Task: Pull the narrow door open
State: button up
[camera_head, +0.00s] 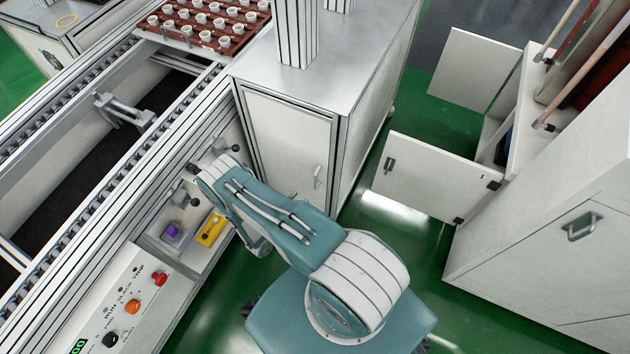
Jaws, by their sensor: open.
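A pale narrow door (284,143) fills the front of the metal-topped cabinet in the middle of the view. It looks shut, flush in its frame. A small upright handle (317,177) sits near its right edge, low down. My teal and white arm reaches from the bottom centre up and left, its far end in front of the door's lower left part. My gripper cannot be made out; it seems hidden under or behind the arm. I see nothing holding the handle. The lower part of the door is hidden by the arm.
A roller conveyor (62,224) runs along the left, with a control panel (126,307) and lever knobs beside the arm. A tray of pots (178,38) stands behind. At right, a white cabinet (547,250) has an open door (430,180) over the green floor.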

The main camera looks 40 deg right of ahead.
aim_at(315, 188)
jog(key=d, duration=0.3)
jog(key=w+d, duration=0.1)
jog(key=d, duration=0.5)
jog(key=shift+w, duration=0.4)
grip_shut()
